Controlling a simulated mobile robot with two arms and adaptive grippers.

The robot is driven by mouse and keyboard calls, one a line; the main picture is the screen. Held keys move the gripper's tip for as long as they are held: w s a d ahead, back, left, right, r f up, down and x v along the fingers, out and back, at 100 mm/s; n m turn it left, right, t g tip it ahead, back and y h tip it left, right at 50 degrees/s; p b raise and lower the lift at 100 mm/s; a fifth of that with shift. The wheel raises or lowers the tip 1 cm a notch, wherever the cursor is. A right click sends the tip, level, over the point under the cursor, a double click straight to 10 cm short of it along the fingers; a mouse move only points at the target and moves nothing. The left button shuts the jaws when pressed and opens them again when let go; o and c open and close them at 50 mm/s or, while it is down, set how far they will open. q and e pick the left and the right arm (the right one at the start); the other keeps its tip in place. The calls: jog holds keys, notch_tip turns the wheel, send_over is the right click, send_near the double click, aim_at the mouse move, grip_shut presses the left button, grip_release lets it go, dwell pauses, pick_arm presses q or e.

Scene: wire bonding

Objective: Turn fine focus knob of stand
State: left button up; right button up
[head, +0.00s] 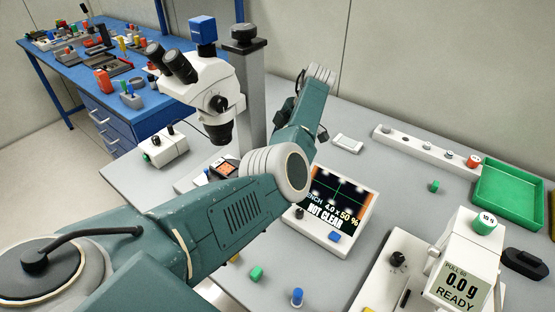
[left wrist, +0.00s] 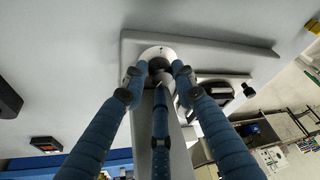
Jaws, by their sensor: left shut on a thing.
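The microscope (head: 205,85) is white with black eyepieces and a blue camera on top. It hangs on a grey stand column (head: 250,95) with a black cap. My left arm reaches behind the column's right side, and its gripper is mostly hidden in the head view. In the left wrist view, the blue padded fingers of my left gripper (left wrist: 159,78) are closed around a round pale knob (left wrist: 157,52) by the grey stand. The knob is partly covered by the fingertips. The monitor (head: 335,205) reads "NOT CLEAR" and 50%. My right gripper is not in view.
A pull tester (head: 465,265) reading 0.0 g stands at the front right. A green tray (head: 510,195) and a long white strip with knobs (head: 425,150) lie behind it. Small loose pegs lie near the front. A blue workbench (head: 80,65) stands at the back left.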

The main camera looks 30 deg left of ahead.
pick_arm(q)
jog(key=shift+s+a, duration=0.1)
jog(key=shift+a, duration=0.1)
jog(key=o, duration=1)
jog(key=shift+o, duration=0.5)
jog(key=shift+s+r, duration=0.1)
jog(key=shift+s, duration=0.1)
jog(key=shift+w, duration=0.1)
jog(key=shift+w+d+r, duration=0.15)
jog(key=shift+d+r, duration=0.05)
jog(key=shift+r, duration=0.05)
jog(key=v, duration=1.1)
jog(key=shift+r, duration=0.2)
